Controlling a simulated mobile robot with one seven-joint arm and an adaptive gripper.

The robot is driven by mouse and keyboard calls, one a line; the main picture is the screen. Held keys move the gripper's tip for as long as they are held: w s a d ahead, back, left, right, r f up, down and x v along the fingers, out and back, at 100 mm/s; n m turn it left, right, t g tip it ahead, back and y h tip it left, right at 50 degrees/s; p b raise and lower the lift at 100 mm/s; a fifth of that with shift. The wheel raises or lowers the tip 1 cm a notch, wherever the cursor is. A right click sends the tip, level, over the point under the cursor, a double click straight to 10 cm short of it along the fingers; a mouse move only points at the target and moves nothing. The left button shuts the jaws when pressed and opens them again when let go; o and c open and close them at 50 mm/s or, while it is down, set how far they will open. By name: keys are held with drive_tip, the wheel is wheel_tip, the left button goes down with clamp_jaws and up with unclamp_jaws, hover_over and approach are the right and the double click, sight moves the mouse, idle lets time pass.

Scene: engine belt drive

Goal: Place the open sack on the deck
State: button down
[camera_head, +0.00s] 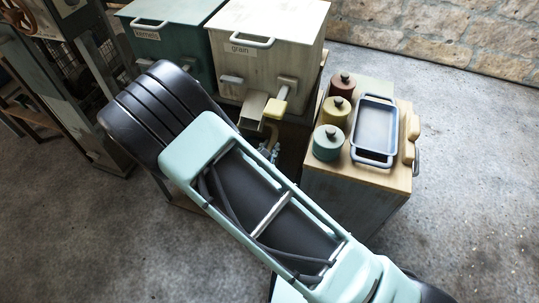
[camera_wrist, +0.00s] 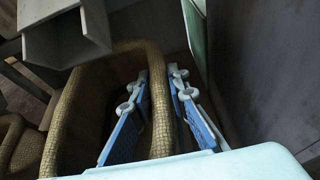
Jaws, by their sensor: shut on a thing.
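The open sack (camera_wrist: 64,120) is woven and tan with a thick rolled rim, and its mouth faces up in the wrist view. My gripper (camera_wrist: 160,76) has its two blue-padded fingers on either side of the sack's wall and is shut on it. A grey spout (camera_wrist: 66,38) hangs close above the sack's mouth at the upper left. In the head view my arm hides most of the sack; a small tan part and my gripper (camera_head: 273,153) show below the grain bin's spout (camera_head: 252,108). I cannot tell which surface is the deck, or whether the sack's bottom touches anything.
A green kernels bin (camera_head: 172,50) and a pale grain bin (camera_head: 262,40) stand at the back. A wood-topped cabinet (camera_head: 390,182) at the right holds three lidded jars (camera_head: 327,142) and a blue-grey tray (camera_head: 376,125). Another woven rim (camera_wrist: 12,135) shows at the wrist view's left. Floor at right is clear.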

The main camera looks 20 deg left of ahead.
wheel_tip(320, 180, down, 2)
drive_tip(key=shift+s+f, duration=0.1)
drive_tip(key=shift+f, duration=0.1)
drive_tip(key=c, duration=2.3)
unclamp_jaws()
drive_tip(key=shift+f+b, duration=0.2)
drive_tip(key=shift+b, duration=0.15)
drive_tip(key=o, duration=0.5)
drive_tip(key=shift+r, duration=0.1)
drive_tip(key=shift+c, duration=0.2)
